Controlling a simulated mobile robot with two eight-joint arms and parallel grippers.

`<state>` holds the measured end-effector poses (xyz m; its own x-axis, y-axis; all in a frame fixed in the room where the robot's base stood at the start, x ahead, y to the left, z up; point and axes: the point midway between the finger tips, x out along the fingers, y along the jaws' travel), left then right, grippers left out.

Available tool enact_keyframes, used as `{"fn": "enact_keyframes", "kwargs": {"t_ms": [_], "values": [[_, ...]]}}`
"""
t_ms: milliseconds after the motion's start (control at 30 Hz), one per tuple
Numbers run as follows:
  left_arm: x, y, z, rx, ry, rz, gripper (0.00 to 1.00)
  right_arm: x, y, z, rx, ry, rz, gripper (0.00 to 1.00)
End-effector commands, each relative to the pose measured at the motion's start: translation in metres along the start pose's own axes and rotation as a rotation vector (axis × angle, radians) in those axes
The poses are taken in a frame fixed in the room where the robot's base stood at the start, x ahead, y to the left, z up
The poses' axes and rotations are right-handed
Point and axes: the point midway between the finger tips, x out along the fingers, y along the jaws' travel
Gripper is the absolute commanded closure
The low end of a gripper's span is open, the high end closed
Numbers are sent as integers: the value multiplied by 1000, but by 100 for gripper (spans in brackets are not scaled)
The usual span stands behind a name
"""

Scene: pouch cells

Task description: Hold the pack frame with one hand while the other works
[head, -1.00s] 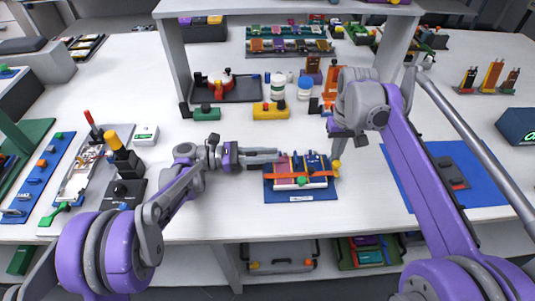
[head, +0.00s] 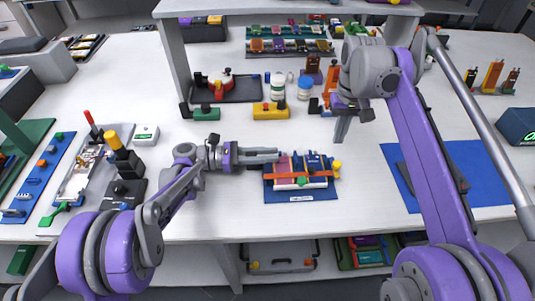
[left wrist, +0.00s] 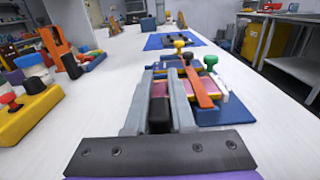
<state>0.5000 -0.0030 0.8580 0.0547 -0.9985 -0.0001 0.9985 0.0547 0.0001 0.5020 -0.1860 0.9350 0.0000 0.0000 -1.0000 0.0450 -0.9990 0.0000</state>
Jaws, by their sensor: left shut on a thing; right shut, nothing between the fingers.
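The pack frame (head: 286,196) is a blue plate on the white table, carrying pink and blue cells and red-orange bars. A green knob (head: 302,181) and a yellow knob (head: 337,165) show on it. In the left wrist view the frame (left wrist: 240,113) lies past the fingers, with an orange bar (left wrist: 200,88) across the cells. My left gripper (head: 281,155) reaches in from the left and is shut on the frame's far left edge; its fingers (left wrist: 165,85) partly hide that edge. My right gripper (head: 340,130) is shut and empty, above and behind the frame's right side.
A blue mat (head: 480,160) lies to the right. A yellow-topped black device (head: 125,165) stands left. Bare table surrounds the frame's front and right.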

Motion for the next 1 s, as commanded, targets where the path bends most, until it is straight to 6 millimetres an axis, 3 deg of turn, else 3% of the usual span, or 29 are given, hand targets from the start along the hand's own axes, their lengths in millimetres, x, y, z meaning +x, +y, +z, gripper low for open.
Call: {"fn": "enact_keyframes", "kwargs": {"t_ms": [367, 400, 567, 867, 1000], "values": [[0, 0, 0, 0, 0, 1, 100, -1, 0, 0, 0, 0, 0, 100], [0, 0, 0, 0, 0, 1, 71, -1, 0, 0, 0, 0, 0, 100], [0, 0, 0, 0, 0, 0, 43, -1, 0, 0, 0, 0, 0, 100], [-1, 0, 0, 0, 0, 1, 43, -1, 0, 0, 0, 0, 0, 100], [-16, 1, 0, 0, 0, 3, 43, -1, 0, 0, 0, 0, 0, 100]]}}
